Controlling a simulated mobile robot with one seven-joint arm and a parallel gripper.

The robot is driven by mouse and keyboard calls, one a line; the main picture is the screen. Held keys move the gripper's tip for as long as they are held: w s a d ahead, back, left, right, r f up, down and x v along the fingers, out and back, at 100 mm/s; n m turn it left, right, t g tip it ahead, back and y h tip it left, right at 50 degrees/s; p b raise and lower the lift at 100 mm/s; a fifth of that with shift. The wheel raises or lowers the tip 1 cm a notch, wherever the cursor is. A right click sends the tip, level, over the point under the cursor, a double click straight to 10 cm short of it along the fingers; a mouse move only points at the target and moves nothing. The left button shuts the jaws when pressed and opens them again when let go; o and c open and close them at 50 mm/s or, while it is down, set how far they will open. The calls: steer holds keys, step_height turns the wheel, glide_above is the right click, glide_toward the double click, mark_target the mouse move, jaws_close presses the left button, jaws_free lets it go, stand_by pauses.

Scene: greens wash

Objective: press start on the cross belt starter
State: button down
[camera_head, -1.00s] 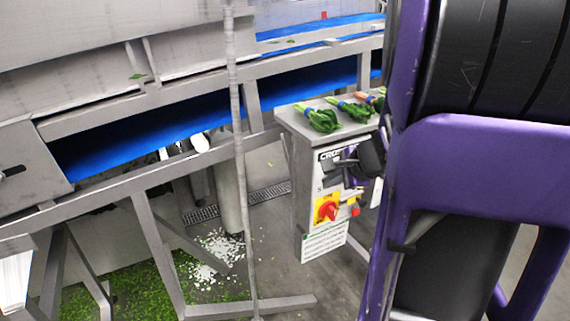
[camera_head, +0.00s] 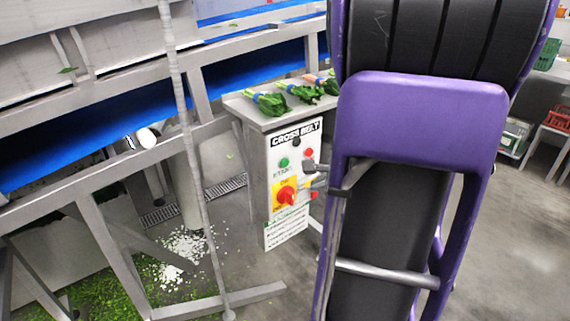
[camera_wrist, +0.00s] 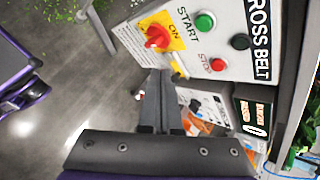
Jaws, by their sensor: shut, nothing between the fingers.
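The cross belt starter (camera_head: 270,232) is a grey box on a post, its face labelled CROSS BELT. Its green START button (camera_head: 283,162) is uncovered; it also shows in the wrist view (camera_wrist: 205,21). The red STOP button (camera_wrist: 218,65) and a black button (camera_wrist: 241,41) are near it. A red rotary switch (camera_wrist: 157,36) on a yellow plate lies below START on the panel. My gripper (camera_wrist: 162,75) is shut and empty. In the wrist view its tips appear beside the rotary switch and STOP, apart from START; whether they touch the panel cannot be told.
Bunches of greens (camera_head: 268,103) lie on the box's top. A blue conveyor (camera_head: 105,118) in a metal frame runs at left, with a thin upright pole (camera_head: 185,140) before it. Spilled scraps (camera_head: 180,255) litter the floor. Open floor lies at right.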

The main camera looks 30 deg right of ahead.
mark_target(285, 163)
steer(key=w+p, duration=0.1)
steer(key=w, duration=0.8)
steer(key=shift+a, duration=0.35)
steer(key=shift+w, duration=0.1)
stand_by(1.7)
steer(key=shift+w, duration=0.25)
steer(key=shift+w+a, duration=0.1)
steer(key=shift+w, duration=0.35)
stand_by(0.7)
steer(key=shift+s, duration=0.15)
steer(key=shift+s+b, duration=0.3)
steer(key=shift+s, duration=0.4)
